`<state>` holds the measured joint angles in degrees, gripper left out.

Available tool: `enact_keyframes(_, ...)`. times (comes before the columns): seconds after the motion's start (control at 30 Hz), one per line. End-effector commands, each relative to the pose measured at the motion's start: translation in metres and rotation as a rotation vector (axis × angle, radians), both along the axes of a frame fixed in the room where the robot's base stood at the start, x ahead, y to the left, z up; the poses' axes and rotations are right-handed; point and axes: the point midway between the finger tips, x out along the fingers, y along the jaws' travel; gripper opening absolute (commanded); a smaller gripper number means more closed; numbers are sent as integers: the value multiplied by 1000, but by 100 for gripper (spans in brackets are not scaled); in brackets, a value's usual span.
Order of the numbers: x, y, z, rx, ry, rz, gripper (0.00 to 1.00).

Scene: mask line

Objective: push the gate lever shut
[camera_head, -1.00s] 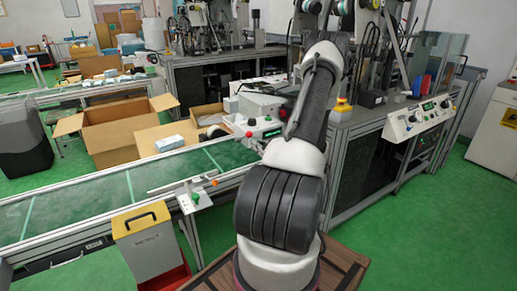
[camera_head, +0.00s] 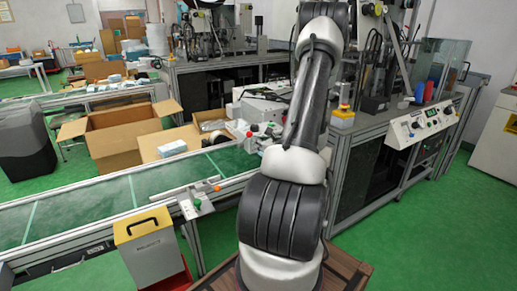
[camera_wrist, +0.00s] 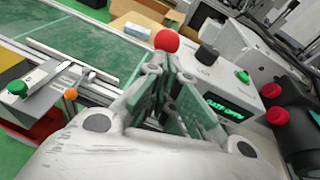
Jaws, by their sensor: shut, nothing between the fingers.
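A red ball knob (camera_wrist: 166,40), which looks like the lever's end, shows just beyond my fingertips in the wrist view. Its shaft is hidden by the fingers, and I cannot tell whether they touch it. My gripper (camera_wrist: 165,72) is shut and empty, its fingers meeting in front of the knob. To the right is a light grey control box (camera_wrist: 228,60) with a green lit display (camera_wrist: 223,108) that seems to read "GATE OPEN". In the head view a red knob (camera_head: 249,134) shows beside the far end of my arm; the fingertips are hard to make out there.
The control box carries a black knob (camera_wrist: 207,54), a green button (camera_wrist: 243,76) and red knobs. The green conveyor (camera_head: 110,198) runs on the left, with an orange-tipped bar (camera_head: 217,188) at its edge. A cardboard box (camera_head: 118,142) stands behind it.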

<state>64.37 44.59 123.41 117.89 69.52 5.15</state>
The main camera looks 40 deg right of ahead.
Motion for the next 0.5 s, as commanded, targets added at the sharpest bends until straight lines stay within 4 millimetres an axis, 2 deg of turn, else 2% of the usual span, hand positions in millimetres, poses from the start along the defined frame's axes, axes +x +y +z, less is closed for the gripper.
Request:
enact_keyframes(0.03, 5, -1, 9, -2, 32, 4, 0)
enact_keyframes(0.2, 20, -4, 31, 32, 186, 5, 0)
enact_keyframes(0.43, 44, -9, 52, 77, 387, 7, 0)
enact_keyframes(0.5, 49, -11, 55, 87, 398, 3, 0)
